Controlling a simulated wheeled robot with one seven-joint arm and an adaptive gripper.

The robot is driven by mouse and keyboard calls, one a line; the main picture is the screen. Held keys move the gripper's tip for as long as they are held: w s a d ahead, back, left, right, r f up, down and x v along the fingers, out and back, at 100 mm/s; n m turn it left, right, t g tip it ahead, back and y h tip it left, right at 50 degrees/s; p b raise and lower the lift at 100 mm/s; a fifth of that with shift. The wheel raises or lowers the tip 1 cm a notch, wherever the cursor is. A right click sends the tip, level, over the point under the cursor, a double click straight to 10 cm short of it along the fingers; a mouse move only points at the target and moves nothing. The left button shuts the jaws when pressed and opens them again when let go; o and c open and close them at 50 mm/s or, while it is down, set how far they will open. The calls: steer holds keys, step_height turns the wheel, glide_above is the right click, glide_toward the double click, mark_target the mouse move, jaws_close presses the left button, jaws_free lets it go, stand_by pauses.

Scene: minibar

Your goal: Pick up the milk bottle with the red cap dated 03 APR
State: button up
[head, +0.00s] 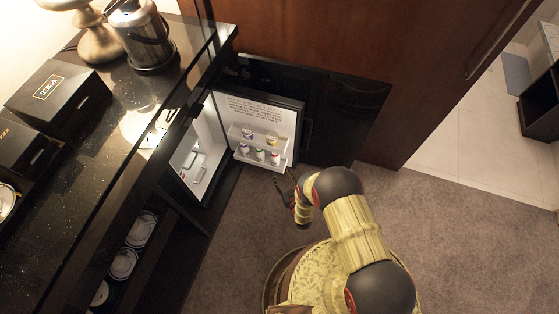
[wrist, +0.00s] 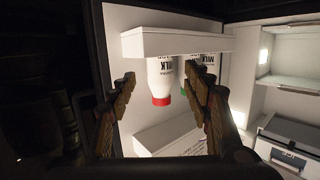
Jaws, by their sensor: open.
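The red-capped milk bottle (wrist: 161,76) is white with dark MILK lettering and shows cap-down in the wrist view, which appears inverted. Its date is not readable. In the head view a small red-capped bottle (head: 275,158) stands at the right of the lower door shelf. A green-capped milk bottle (wrist: 190,73) is beside it, partly hidden by my right finger. My gripper (wrist: 160,82) is open, with its fingers on either side of the red-capped bottle in the picture; contact is not evident. In the head view my gripper (head: 284,186) is just in front of the door shelf.
The minibar door (head: 285,110) stands open, with an upper shelf (head: 257,138) holding small containers. The fridge interior (wrist: 292,75) has shelves at the right of the wrist view. The black counter (head: 110,140) is at left. Carpet (head: 450,220) is clear at right.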

steer(key=t, duration=0.2)
glide_toward(276, 156)
steer(key=w+f, duration=0.1)
steer(key=w, duration=0.1)
steer(key=shift+y, duration=0.4)
steer(key=shift+b+x, duration=1.6)
steer(key=shift+x, duration=2.15)
steer(key=shift+r, duration=0.2)
steer(key=c, duration=0.3)
jaws_close()
